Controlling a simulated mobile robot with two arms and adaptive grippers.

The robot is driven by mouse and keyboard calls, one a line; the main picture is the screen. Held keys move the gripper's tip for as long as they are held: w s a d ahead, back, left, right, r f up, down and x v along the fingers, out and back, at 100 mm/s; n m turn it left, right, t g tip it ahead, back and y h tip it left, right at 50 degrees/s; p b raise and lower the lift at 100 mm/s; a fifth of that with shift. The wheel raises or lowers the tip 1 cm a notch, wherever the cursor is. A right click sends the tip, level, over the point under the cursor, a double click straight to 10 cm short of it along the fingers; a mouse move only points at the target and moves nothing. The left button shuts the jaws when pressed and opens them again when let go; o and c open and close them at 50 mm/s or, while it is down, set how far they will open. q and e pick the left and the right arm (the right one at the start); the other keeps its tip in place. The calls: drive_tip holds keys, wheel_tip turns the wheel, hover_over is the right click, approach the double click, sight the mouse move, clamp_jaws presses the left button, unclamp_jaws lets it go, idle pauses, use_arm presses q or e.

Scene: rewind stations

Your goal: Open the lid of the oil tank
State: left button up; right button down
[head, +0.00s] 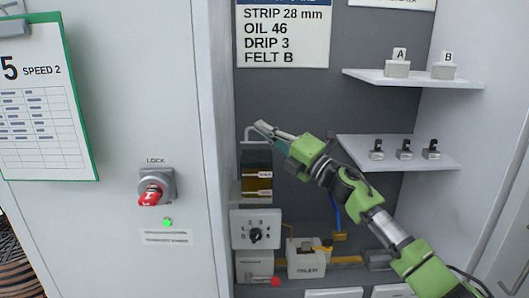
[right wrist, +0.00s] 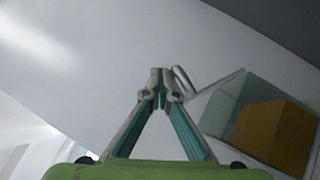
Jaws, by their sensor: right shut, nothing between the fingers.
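The oil tank (head: 256,172) is a small clear-walled box with amber oil and two level labels, standing on a small ledge at the left of the alcove. It also shows tilted at the right of the right wrist view (right wrist: 272,130). A thin pale bar (head: 246,133) rises at the tank's top; in the right wrist view the bar (right wrist: 215,82) runs beside the fingertips. I cannot tell whether the lid is open. My right gripper (head: 262,128) is shut and empty above the tank, its fingertips (right wrist: 160,82) close to the bar; contact is unclear. My left gripper is out of view.
Below the tank are a dial box (head: 256,229) and a small machine (head: 305,258). Two shelves at the right hold blocks A (head: 397,66) and B (head: 444,68) and several small dark clips. A red lock knob (head: 152,195) is on the left panel.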

drive_tip(key=shift+w+r+b, duration=0.25)
drive_tip(key=shift+w+r, duration=0.05)
drive_tip(key=shift+w, duration=0.3)
drive_tip(key=shift+w+r+b, duration=0.2)
drive_tip(key=shift+w+r, duration=0.05)
drive_tip(key=shift+w, duration=0.35)
drive_tip(key=shift+w+r+p, duration=0.15)
drive_tip(key=shift+w+r, duration=0.15)
drive_tip(key=shift+w, duration=0.25)
drive_tip(key=shift+w+r+p, duration=0.15)
drive_tip(key=shift+w+r, duration=0.1)
drive_tip(key=shift+w, duration=0.3)
drive_tip(key=shift+w+d+f+m+h, duration=0.1)
drive_tip(key=shift+w+m+h, duration=0.2)
drive_tip(key=shift+w+m, duration=0.1)
drive_tip(key=shift+w+f+p, duration=0.1)
drive_tip(key=shift+f+p, duration=0.05)
drive_tip(key=shift+p, duration=0.15)
